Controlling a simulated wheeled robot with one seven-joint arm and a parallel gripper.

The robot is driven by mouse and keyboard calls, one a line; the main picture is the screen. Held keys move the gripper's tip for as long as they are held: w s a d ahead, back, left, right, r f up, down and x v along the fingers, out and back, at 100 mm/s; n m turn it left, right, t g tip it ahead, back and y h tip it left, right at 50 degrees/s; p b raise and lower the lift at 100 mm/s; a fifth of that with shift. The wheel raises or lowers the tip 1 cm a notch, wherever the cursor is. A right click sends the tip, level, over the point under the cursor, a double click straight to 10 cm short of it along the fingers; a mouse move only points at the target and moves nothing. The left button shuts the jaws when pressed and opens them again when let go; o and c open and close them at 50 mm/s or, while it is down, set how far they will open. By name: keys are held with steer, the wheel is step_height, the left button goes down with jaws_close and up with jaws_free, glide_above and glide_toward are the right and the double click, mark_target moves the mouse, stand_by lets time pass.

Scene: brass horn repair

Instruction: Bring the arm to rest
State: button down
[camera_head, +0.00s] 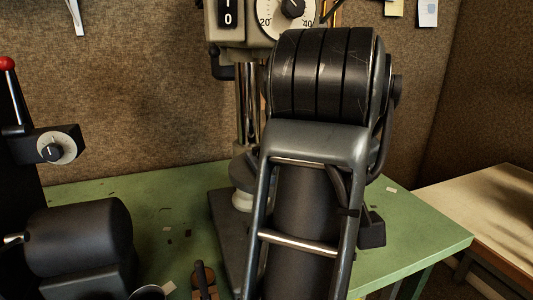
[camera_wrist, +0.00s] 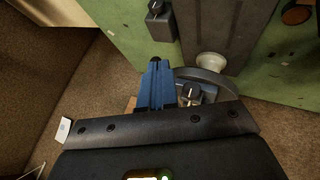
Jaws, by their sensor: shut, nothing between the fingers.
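My gripper (camera_wrist: 156,62) shows in the wrist view as two blue fingers lying together, with nothing between them. They point toward the green workbench (camera_wrist: 96,15) and the grey base of a machine (camera_wrist: 212,32). How far they are from these I cannot tell. In the head view my arm stands raised and bent in the middle of the picture, in front of the machine (camera_head: 228,30) with a dial. My gripper is hidden there.
A black motor-like unit (camera_head: 80,235) stands at the left, below a box with a knob and a red-tipped lever (camera_head: 8,63). A pale table (camera_head: 490,205) is at the right. The green bench (camera_head: 425,232) has bare room at its right. Small scraps lie on it.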

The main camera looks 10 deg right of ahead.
steer(key=s+d+f+n+t+h, duration=0.2)
steer(key=d+f+n+t, duration=0.3)
steer(key=d+f, duration=0.7)
steer(key=s+a+f+t+y, duration=0.3)
steer(key=s+f+y, duration=0.2)
steer(key=s+f, duration=0.6)
steer(key=s+a+r+m, duration=0.1)
steer(key=s+m, duration=0.1)
steer(key=s, duration=0.5)
steer(key=s+a+r+m+y, duration=0.1)
steer(key=s+a+m, duration=0.1)
steer(key=s, duration=0.6)
steer(key=s+a+r+m, duration=0.1)
steer(key=s+m, duration=0.1)
steer(key=s, duration=0.5)
steer(key=shift+s+a+r+m, duration=0.15)
steer(key=shift+s+r+m, duration=0.15)
